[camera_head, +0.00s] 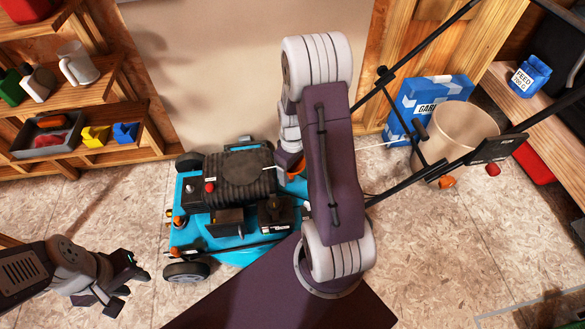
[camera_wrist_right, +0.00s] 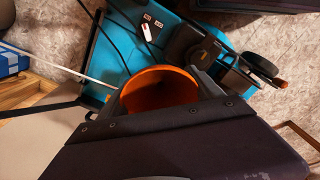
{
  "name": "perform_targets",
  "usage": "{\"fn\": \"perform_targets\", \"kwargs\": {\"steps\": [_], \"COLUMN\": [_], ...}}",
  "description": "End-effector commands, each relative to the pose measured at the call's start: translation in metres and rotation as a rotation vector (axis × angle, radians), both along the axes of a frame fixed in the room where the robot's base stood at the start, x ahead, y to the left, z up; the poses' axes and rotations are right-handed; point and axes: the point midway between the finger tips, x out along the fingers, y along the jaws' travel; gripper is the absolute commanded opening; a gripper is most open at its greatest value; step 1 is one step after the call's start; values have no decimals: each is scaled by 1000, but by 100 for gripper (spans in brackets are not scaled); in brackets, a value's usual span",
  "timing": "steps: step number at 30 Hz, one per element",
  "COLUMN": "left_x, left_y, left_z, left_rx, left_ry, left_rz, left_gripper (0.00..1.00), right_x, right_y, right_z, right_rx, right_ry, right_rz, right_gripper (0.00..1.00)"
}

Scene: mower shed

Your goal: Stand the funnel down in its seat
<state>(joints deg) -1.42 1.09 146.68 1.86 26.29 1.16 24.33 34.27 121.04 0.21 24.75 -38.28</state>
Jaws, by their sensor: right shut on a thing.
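The orange funnel (camera_wrist_right: 160,92) is held between the two dark fingers of my right gripper (camera_wrist_right: 158,86), seen in the right wrist view with its round mouth towards the camera. In the head view only a small orange part of the funnel (camera_head: 296,168) shows beside my right arm, which hides most of it and the right gripper. The funnel is over or beside the right part of the blue mower (camera_head: 232,247); I cannot tell whether it touches it. Its seat cannot be made out. My left gripper (camera_head: 124,288) is empty at the lower left, fingers apart.
The mower's black engine (camera_head: 240,175) and its long handle bars take up the middle and right. A beige bucket (camera_head: 455,130) and a blue-white box (camera_head: 425,100) stand at the right. Shelves (camera_head: 75,100) line the left wall. Bare floor lies left of the mower.

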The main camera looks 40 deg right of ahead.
Motion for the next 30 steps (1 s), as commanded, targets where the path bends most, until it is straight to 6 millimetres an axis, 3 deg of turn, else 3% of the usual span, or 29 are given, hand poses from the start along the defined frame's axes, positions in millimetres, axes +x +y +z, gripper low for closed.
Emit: {"fn": "perform_targets", "kwargs": {"steps": [19, 30], "left_x": [0, 0], "left_y": [0, 0], "left_z": [52, 52], "left_rx": [0, 0], "left_ry": [0, 0], "left_rz": [0, 0], "left_gripper": [36, 36], "right_x": [0, 2], "right_y": [0, 2], "right_z": [48, 50], "right_rx": [0, -1], "right_ry": [0, -1], "right_rz": [0, -1], "right_gripper": [36, 36]}}
